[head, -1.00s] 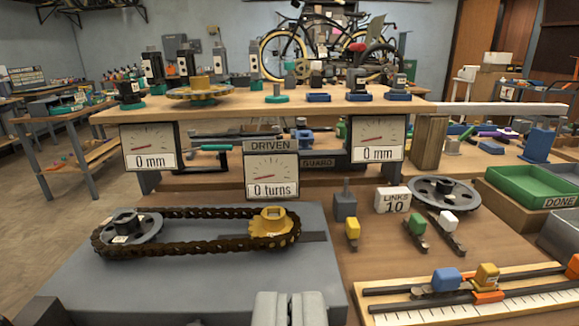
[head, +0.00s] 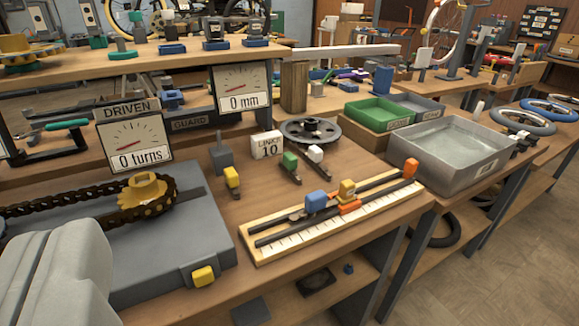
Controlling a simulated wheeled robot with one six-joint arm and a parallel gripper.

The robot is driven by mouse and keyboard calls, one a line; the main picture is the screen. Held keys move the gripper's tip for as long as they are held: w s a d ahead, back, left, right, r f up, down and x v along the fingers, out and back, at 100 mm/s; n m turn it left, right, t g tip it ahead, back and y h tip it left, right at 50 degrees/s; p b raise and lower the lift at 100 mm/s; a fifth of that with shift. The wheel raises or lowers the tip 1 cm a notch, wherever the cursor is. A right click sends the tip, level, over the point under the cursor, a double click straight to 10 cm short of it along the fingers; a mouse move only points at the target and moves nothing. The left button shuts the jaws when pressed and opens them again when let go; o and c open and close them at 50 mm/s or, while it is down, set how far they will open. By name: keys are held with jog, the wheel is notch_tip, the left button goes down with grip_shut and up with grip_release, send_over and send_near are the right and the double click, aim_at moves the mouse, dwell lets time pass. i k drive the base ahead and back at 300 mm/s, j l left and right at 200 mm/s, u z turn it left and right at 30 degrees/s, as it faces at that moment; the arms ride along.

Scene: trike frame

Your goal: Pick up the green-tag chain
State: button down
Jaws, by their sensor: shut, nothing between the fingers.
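The green-tag chain (head: 296,174) is a short dark strip with a green tag block (head: 290,160) at its far end. It lies on the wooden bench in the middle of the head view, just in front of the LINKS 10 card. A similar strip with a white tag (head: 316,152) lies beside it on the right. My gripper (head: 75,232) is a large pale grey shape at the lower left, shut and empty. It is over the grey drive plate, well to the left of the green-tag chain and apart from it.
A yellow-tagged part (head: 232,178) and the LINKS 10 card (head: 267,145) stand close to the chain. A dark wheel (head: 310,131) lies behind. A ruler board (head: 290,238) with colored sliders lies in front. A grey bin (head: 460,150) stands right.

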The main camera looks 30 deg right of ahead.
aim_at(288, 162)
jog(key=l, duration=0.8)
jog(key=i+l, duration=0.15)
jog(key=l, duration=0.65)
jog(key=j+u, duration=0.05)
